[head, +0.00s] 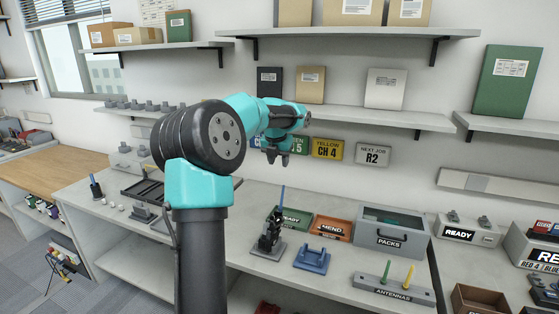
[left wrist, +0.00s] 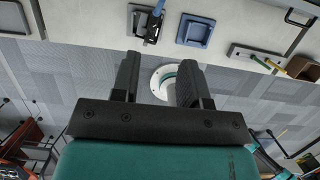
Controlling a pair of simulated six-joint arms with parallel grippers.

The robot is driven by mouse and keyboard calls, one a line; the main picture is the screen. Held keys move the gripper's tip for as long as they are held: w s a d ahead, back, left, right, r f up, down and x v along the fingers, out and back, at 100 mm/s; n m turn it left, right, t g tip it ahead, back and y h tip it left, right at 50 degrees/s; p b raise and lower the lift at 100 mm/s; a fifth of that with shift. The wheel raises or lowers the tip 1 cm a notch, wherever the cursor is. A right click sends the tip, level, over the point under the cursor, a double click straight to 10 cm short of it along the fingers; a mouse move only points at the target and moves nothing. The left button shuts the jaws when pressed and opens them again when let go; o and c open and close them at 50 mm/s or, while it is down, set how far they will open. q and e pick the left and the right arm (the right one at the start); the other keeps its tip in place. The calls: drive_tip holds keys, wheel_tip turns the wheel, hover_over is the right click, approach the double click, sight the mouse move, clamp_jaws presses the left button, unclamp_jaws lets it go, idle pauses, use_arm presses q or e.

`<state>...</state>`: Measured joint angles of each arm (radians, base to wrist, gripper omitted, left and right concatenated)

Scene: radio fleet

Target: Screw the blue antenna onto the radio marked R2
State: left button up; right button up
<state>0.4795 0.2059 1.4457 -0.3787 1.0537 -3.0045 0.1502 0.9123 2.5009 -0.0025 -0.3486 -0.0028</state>
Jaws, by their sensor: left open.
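A blue antenna (head: 282,201) stands upright at the top of a dark radio (head: 269,238) in a grey stand on the bench. It also shows in the left wrist view (left wrist: 158,8), above the radio (left wrist: 150,28). I cannot tell whether it is threaded on, and no R2 mark is readable on the radio. A sign reading NEXT JOB R2 (head: 373,153) hangs on the wall. My left gripper (head: 277,157) is open and empty, high above the bench behind the radio; its fingers (left wrist: 160,85) show nothing between them but distant floor and a white round thing. My right gripper is out of view.
A blue cradle (head: 312,259) sits right of the radio. The ANTENNAS block (head: 370,286) holds a green and a yellow antenna. MEND tray (head: 333,228), green tray (head: 293,218) and PACKS box (head: 390,230) stand behind. Another dark radio with a blue antenna (head: 95,187) stands far left.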

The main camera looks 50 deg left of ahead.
use_arm(q)
drive_tip(key=r+n+g, duration=0.1)
drive_tip(key=n+g, duration=0.3)
drive_tip(key=n, duration=3.2)
hover_over(283, 192)
drive_tip(key=w, duration=0.2)
drive_tip(key=n, duration=0.4)
drive_tip(key=d+n+h, duration=0.1)
drive_tip(key=n, duration=0.1)
drive_tip(key=shift+w+r, duration=0.2)
drive_tip(key=shift+w, duration=0.1)
drive_tip(key=f, duration=0.5)
drive_tip(key=s+a+f, duration=0.1)
drive_tip(key=f, duration=0.5)
drive_tip(key=s+f, duration=0.1)
drive_tip(key=f, duration=0.5)
drive_tip(key=shift+s+a+f, duration=0.1)
drive_tip(key=shift+s+a, duration=0.05)
drive_tip(key=shift+s, duration=0.05)
